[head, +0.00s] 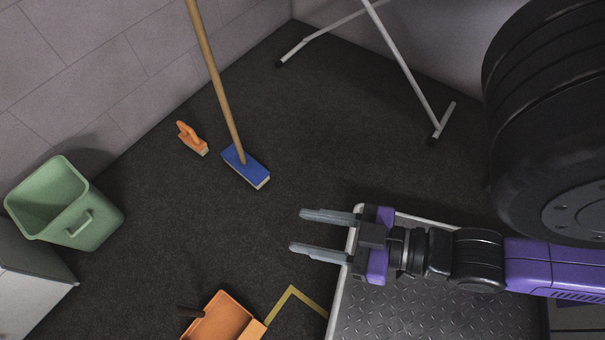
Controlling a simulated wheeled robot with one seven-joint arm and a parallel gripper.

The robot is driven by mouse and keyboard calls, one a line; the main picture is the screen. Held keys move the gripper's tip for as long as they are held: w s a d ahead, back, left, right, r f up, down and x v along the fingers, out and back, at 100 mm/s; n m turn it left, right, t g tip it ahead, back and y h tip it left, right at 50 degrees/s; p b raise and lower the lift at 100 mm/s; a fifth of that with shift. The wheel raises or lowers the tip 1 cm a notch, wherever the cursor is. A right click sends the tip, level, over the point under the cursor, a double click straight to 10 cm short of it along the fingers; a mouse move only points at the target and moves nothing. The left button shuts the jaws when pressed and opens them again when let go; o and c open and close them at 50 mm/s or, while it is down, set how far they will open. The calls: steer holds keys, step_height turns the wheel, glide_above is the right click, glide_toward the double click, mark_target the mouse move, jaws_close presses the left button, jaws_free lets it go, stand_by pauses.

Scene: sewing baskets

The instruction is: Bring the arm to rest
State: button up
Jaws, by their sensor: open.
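My gripper (297,231) is open and empty in the head view. Its two grey fingers point left, spread apart, with dark floor showing between them. My purple and black arm reaches in from the right edge, above a grey metal plate with a raised diamond pattern (400,315). The fingers extend past the plate's left rim, over the floor. The gripper touches no object that I can see.
A blue broom (246,167) with a wooden handle and an orange hand brush (192,139) are on the floor up left. A green bin (95,228) stands left, an orange dustpan (222,319) lies below. White stand legs (405,75) are behind; a large black wheel-like object (540,120) is right.

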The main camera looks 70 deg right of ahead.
step_height(320, 180, up, 33)
steer(key=p, duration=3.3)
steer(key=shift+r, duration=0.15)
